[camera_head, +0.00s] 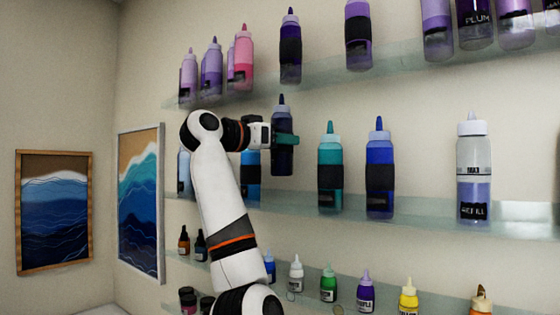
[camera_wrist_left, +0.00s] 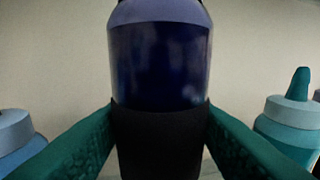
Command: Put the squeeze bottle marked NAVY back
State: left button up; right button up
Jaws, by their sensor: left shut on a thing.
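A dark navy squeeze bottle (camera_head: 282,150) is in my left gripper (camera_head: 284,140) at the middle glass shelf in the head view. It is upright, with a dark pointed nozzle and a black band; no lettering on it can be read. In the left wrist view the green fingers press both sides of the bottle (camera_wrist_left: 160,65) at its black band. My right gripper is not in view.
The middle glass shelf (camera_head: 420,213) also holds a blue bottle (camera_head: 380,165) and a clear-topped bottle (camera_head: 473,165). The upper shelf (camera_head: 405,68) holds pink and purple bottles. Small bottles stand on the lower shelf. The left wrist view shows the teal neighbour (camera_wrist_left: 290,115) close by.

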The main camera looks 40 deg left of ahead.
aim_at(273, 173)
pick_arm(q)
notch_tip(273, 173, down, 3)
jog(key=shift+f, duration=0.1)
notch_tip(273, 173, down, 3)
jog(key=shift+s+f+p, duration=0.1)
jog(key=shift+s+p, duration=0.05)
jog(key=shift+p, duration=0.4)
jog(key=shift+w+f+p, duration=0.1)
jog(key=shift+w+p, duration=0.1)
jog(key=shift+p, duration=0.1)
jog(key=shift+w+f, duration=0.1)
jog(key=shift+f, duration=0.1)
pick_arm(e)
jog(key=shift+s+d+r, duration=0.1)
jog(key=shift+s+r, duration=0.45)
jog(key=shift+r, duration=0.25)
pick_arm(q)
jog(key=shift+f, duration=0.1)
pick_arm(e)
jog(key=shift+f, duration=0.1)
pick_arm(q)
jog(key=shift+f+b, duration=0.15)
jog(key=shift+b, duration=0.25)
jog(key=o, duration=0.9)
jog(key=shift+o, duration=0.2)
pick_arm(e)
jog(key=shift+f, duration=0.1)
